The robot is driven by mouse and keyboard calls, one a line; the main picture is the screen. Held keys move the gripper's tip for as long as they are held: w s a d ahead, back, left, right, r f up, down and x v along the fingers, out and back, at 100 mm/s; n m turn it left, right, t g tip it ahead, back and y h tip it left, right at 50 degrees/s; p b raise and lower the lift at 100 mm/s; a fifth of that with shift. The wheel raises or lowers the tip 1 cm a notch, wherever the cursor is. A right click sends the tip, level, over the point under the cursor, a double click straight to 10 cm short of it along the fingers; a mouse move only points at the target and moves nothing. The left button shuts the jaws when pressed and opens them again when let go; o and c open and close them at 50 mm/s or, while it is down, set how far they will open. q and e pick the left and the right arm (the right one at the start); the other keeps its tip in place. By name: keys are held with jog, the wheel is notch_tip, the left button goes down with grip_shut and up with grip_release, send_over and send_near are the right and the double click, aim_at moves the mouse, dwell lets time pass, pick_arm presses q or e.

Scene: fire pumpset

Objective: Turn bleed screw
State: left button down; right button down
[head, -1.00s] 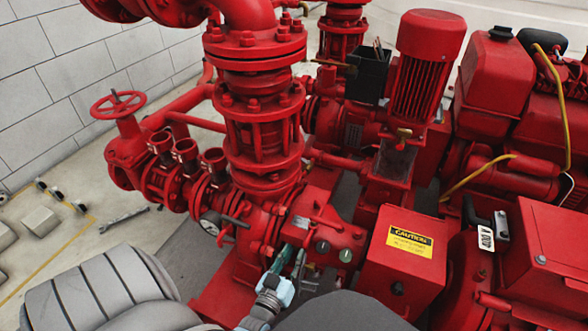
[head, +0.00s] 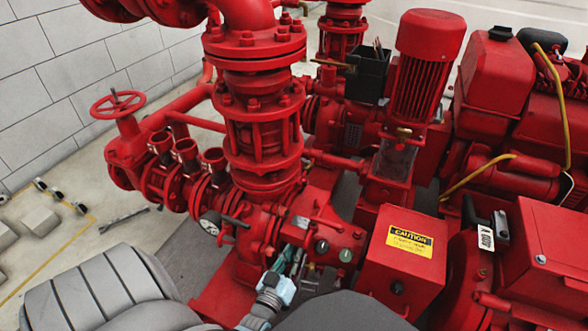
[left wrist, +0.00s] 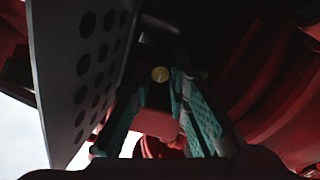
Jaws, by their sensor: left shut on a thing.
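My left gripper (head: 292,258) reaches in low at the front of the red pump casing (head: 325,228), with its teal fingers pointing away from me. In the left wrist view, the fingers (left wrist: 162,84) close in around a small round brass-coloured end, which I take to be the bleed screw (left wrist: 160,74). The gripper is shut on it. The rest of the screw is dark and hidden between the fingertips. In the head view the screw is hidden by the fingers and casing. My right gripper is not in view.
A perforated grey plate (left wrist: 85,75) stands close to the left of the fingers in the wrist view. A red box with a yellow caution label (head: 408,241) is to the right. A gauge (head: 210,224) and red valves (head: 160,160) are to the left.

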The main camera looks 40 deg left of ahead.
pick_arm(q)
jog(key=n, duration=0.5)
jog(key=shift+n, duration=0.4)
jog(key=n, duration=0.3)
jog(key=shift+n, duration=0.3)
jog(key=n, duration=0.2)
jog(key=shift+n, duration=0.4)
jog(key=shift+f+n, duration=0.1)
jog(key=shift+n, duration=2.9)
jog(key=shift+s, duration=0.1)
jog(key=c, duration=1.8)
grip_release()
